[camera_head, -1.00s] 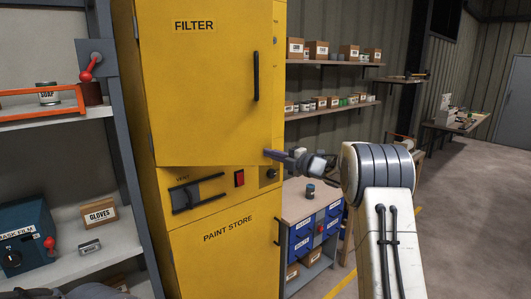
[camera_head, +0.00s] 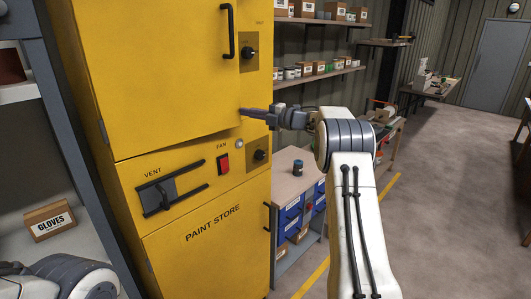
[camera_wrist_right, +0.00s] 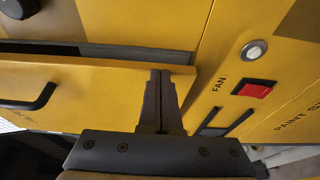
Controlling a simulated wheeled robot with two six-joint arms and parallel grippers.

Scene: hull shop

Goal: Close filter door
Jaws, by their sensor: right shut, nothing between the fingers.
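The yellow filter door (camera_head: 160,70) is the upper door of a yellow cabinet, with a black handle (camera_head: 228,30) near its right edge. It stands slightly ajar; in the right wrist view a dark gap shows between the door (camera_wrist_right: 95,85) and the cabinet. My right gripper (camera_head: 243,112) is shut and empty at the door's lower right corner. In the right wrist view its fingertips (camera_wrist_right: 160,78) lie against the door's face by its free edge, seemingly touching. Part of my left arm shows at the bottom left, but its gripper is out of view.
Below the door are a vent slider (camera_head: 170,188), a red fan switch (camera_head: 223,163) and a black knob (camera_head: 260,155). A lower paint store door (camera_head: 205,250) appears closed. A bench with blue drawers (camera_head: 290,215) stands right of the cabinet. Open floor lies farther right.

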